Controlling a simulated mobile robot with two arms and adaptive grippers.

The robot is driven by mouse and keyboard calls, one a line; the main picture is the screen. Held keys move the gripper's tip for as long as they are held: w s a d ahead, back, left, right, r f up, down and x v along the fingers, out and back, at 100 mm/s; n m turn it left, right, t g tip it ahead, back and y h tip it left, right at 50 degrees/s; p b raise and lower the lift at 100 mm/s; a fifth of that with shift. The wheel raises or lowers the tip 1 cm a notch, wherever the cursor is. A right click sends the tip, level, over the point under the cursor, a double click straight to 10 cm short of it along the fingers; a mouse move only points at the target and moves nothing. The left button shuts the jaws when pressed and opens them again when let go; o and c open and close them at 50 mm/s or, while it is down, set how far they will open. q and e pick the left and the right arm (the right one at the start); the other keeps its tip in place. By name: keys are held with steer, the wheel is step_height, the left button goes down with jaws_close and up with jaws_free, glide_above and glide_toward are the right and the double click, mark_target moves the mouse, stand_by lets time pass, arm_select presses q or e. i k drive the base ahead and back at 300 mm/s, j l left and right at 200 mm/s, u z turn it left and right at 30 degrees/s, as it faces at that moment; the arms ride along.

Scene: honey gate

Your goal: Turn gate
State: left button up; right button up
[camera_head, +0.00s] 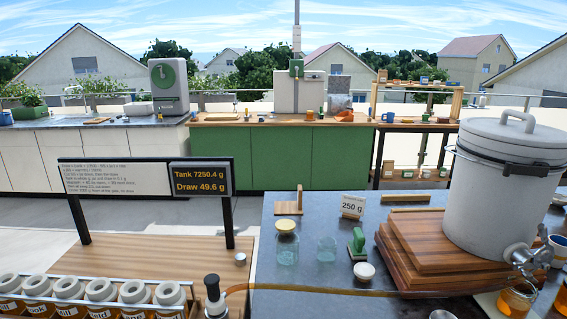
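The large light-grey lidded tank (489,200) stands on stepped wooden blocks (415,250) at the right. The metal gate (524,259) is low on the tank's front right. A glass jar with amber honey (517,298) stands below the gate, near the bottom edge. Whether honey is flowing between them is too small to tell. The display (201,179) reads "Tank 7250.4 g" and "Draw 49.6 g". A card (352,206) on the dark counter reads "250 g". Neither of my grippers shows in the head view.
The dark counter (300,215) holds a yellow-lidded jar (287,245), an empty glass (326,250), a green-handled item (357,243) and a small white-topped pot (364,272). A thin amber band crosses the counter's front. Several white-lidded jars (101,290) stand at lower left. A black-topped cylinder (213,297) stands nearby.

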mark_target(542, 259)
steer(key=k+j+z, duration=0.15)
steer(key=z, duration=1.4)
